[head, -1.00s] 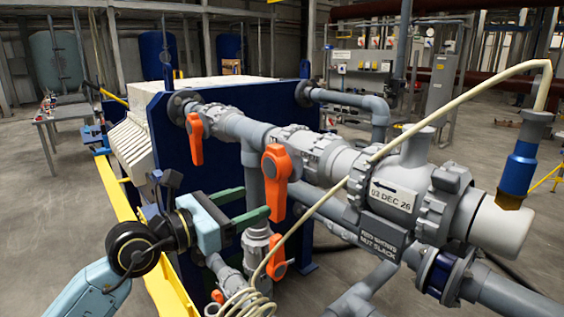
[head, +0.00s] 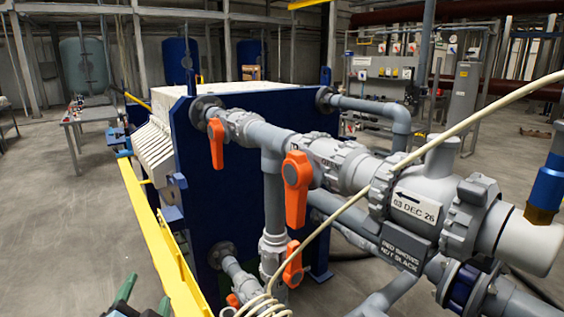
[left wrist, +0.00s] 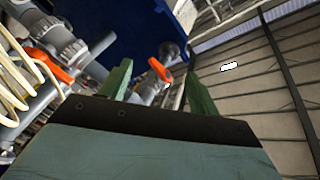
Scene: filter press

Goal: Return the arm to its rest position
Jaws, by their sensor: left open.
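My left gripper (head: 145,294) shows at the bottom left edge of the head view, with only its green fingers and a bit of its body in the picture. The fingers are apart with nothing between them. In the left wrist view the two green fingers (left wrist: 158,85) point up and stand apart, with pipework and roof beyond them. The rest of my left arm is out of the head view. My right gripper is not in view.
A yellow rail (head: 160,240) runs along the blue press plate (head: 240,190), just right of my left gripper. Grey pipes with orange valve handles (head: 297,188) and a coiled cream hose (head: 262,303) stand to the right. Open floor (head: 60,220) lies to the left.

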